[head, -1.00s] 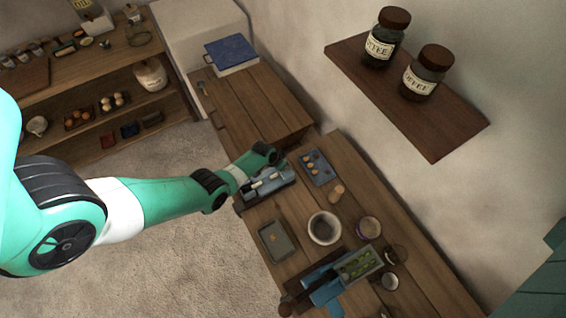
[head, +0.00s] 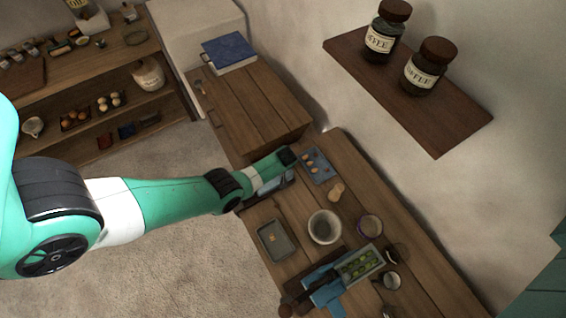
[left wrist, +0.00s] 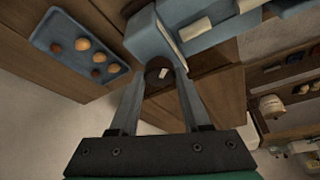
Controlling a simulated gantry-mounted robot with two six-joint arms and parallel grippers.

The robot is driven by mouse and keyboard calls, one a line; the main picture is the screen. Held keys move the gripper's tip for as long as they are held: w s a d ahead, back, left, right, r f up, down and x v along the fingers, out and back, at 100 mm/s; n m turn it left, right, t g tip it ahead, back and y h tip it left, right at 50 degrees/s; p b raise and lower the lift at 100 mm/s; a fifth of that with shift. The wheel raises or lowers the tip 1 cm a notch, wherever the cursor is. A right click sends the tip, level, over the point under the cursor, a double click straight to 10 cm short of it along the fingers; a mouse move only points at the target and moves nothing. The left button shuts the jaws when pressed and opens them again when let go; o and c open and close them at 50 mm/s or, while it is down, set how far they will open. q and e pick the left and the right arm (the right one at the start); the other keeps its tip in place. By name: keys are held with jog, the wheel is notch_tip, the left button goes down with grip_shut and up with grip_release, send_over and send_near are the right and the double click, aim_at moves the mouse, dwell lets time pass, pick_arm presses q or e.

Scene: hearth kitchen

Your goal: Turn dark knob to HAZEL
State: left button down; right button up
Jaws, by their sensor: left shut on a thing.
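A blue-grey device (left wrist: 205,30) with pale raised pieces fills the top of the left wrist view. In the head view, part of the device (head: 276,185) shows beside my left forearm, which hides the rest. A round dark knob (left wrist: 157,66) with a small pale mark sits at the device's near end. My left gripper (left wrist: 160,80) is shut on the dark knob, one finger on each side. The lettering around the knob cannot be read. In the head view my left fingertips are hidden behind my wrist. My right gripper is out of view.
A blue tray (head: 316,153) with round pieces lies just beyond the device. A grey tray (head: 285,250), a bowl (head: 323,216) and a green-filled box (head: 366,260) stand nearer on the worktop. A wall shelf (head: 440,115) holds two coffee jars.

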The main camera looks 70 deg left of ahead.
pick_arm(q)
jog(key=shift+n, duration=0.5)
jog(key=shift+c, duration=1.8)
grip_release()
jog(key=p+v, duration=1.1)
jog(key=p, duration=0.2)
jog(key=shift+w+r, duration=0.15)
jog(key=shift+r, duration=0.15)
jog(key=shift+d, duration=0.15)
